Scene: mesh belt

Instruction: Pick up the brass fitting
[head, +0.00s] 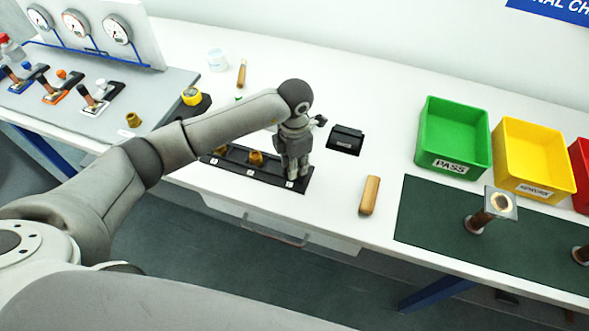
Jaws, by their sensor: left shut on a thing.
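A black tray (235,166) with labelled places in a row lies near the front edge of the white bench. Brass fittings stand in its left place (222,150) and its middle place (256,158). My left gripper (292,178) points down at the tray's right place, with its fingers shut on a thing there. The fingers hide that thing almost wholly; by its place in the row I take it for a brass fitting. I cannot tell whether it is clear of the tray. Another brass fitting (133,119) stands on the grey panel at left. My right gripper is not in view.
A small black box (346,139) and a wooden-handled piece (369,195) lie right of the gripper. Green (453,168), yellow (534,189) and red (579,185) bins stand at right behind a dark green mat (432,222). A yellow-topped item (191,97) stands left of my forearm.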

